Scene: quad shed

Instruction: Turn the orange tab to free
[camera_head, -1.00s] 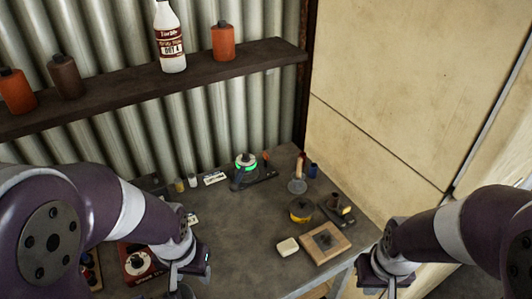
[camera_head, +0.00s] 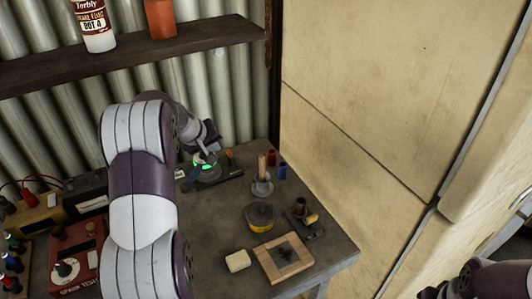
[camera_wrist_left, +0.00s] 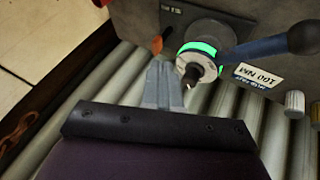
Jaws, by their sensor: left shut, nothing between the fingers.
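A device with a glowing green ring (camera_head: 206,166) stands at the back of the bench on a dark plate; the ring shows larger in the left wrist view (camera_wrist_left: 205,47). A small orange tab (camera_head: 229,154) stands up at the plate's right end. It shows in the wrist view as an orange piece (camera_wrist_left: 157,45) left of the ring. My left gripper (camera_head: 205,157) is over the device, shut and empty. In the wrist view its fingertips (camera_wrist_left: 164,72) are between the tab and the ring's dark centre; contact cannot be told. My right gripper is mostly cut off at the bottom right.
A dark handle with a round knob (camera_wrist_left: 303,38) reaches out from the device, near a "100 NM" label (camera_wrist_left: 257,78). A spindle stand (camera_head: 262,185), yellow tin (camera_head: 260,217) and wooden frame (camera_head: 283,258) stand to the right. The corrugated wall is close behind.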

